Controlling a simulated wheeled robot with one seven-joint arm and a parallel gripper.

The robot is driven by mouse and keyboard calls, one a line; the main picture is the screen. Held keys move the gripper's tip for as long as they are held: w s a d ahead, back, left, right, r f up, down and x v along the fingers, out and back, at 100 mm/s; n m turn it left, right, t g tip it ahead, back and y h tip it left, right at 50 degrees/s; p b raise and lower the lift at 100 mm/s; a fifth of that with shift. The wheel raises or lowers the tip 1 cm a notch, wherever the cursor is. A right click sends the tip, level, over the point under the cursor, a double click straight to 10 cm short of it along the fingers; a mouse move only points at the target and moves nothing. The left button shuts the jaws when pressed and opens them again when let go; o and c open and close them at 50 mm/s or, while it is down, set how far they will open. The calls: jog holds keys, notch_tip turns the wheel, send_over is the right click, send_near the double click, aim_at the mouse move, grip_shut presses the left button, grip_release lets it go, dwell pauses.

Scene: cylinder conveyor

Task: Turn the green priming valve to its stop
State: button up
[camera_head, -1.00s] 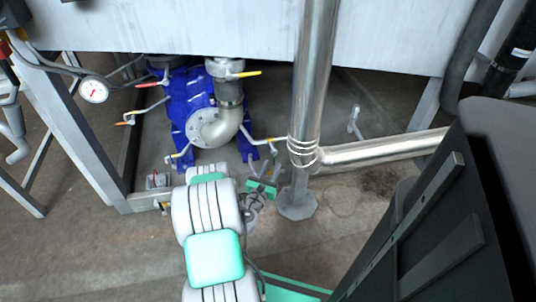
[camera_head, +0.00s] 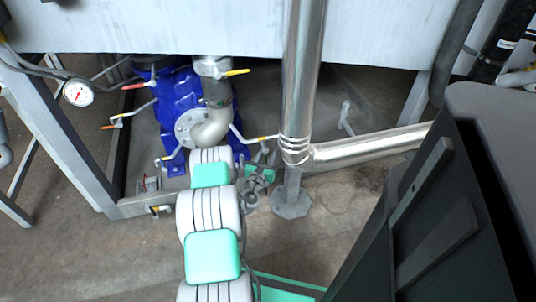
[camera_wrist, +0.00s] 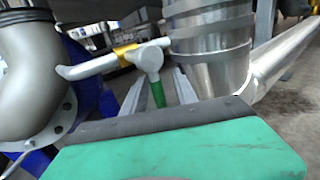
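The green priming valve shows in the wrist view as a green handle (camera_wrist: 158,93) hanging below a grey valve body (camera_wrist: 148,60). A yellow-banded branch pipe (camera_wrist: 95,66) runs from that body to the grey elbow pipe. My gripper (camera_wrist: 159,104) has two grey fingers standing apart, with the green handle appearing between them. I cannot tell whether either finger touches it. In the head view my gripper (camera_head: 264,158) is just below the yellow-tipped branch pipe (camera_head: 255,139), left of the upright steel pipe; the green handle is not clear there.
The upright steel pipe (camera_head: 302,80) and its side branch (camera_head: 370,148) stand close on the right. A blue pump (camera_head: 178,105) with a grey elbow (camera_head: 212,130) is on the left.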

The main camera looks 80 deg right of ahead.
grip_shut()
dwell(1.4)
